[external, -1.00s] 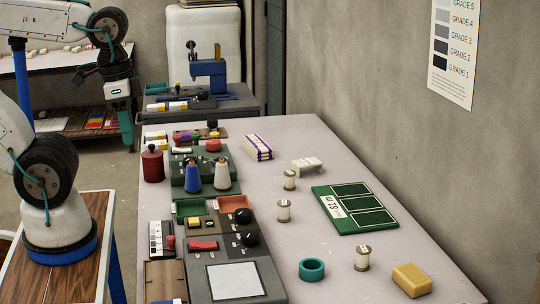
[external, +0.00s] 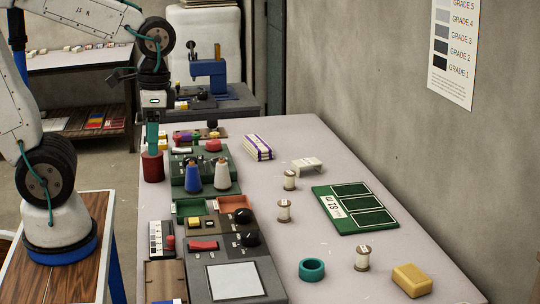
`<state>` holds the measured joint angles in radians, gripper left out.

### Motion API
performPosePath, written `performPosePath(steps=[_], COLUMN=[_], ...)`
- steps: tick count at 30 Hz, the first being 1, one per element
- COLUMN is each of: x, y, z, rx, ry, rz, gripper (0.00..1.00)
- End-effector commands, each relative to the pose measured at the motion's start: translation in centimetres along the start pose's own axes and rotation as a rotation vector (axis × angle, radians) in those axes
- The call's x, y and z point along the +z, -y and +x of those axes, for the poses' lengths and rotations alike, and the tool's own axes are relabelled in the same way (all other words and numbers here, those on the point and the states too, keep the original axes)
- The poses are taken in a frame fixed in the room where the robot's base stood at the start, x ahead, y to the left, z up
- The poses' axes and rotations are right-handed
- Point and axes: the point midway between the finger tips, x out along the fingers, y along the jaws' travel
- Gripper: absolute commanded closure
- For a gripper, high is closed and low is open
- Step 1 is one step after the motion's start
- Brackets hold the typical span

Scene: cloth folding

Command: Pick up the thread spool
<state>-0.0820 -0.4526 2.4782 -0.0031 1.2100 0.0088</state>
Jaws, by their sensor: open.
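Several spools are in view. Three small white ones with brown ends stand on the table: one at the back (external: 289,180), one in the middle (external: 284,211) and one at the front right (external: 362,258). Two larger cones, one blue (external: 193,177) and one white (external: 222,175), stand on a green device at the left. I cannot tell which is the thread spool meant. My gripper (external: 152,146) points down over the dark red canister (external: 152,167) at the table's left edge, apart from all the spools. It is open, with nothing seen in it.
A green board (external: 353,209), a teal ring (external: 311,270), a yellow block (external: 412,280) and a white bridge-shaped piece (external: 308,165) lie on the table. Grey and green devices fill its left side. The wall bounds the right. Bare tabletop (external: 320,241) lies between the small spools.

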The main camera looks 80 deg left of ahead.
Motion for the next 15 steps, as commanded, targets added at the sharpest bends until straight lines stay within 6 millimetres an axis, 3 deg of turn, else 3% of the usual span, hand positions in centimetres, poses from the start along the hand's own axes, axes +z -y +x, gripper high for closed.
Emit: performPosePath(steps=[8,15], x=[-9.7,-18.7], y=[2.6,5.9], z=[3.6,9.3], rx=[0.016,0.036], ry=[0.101,0.123], rz=[0.022,0.105], gripper=[0.42,0.42])
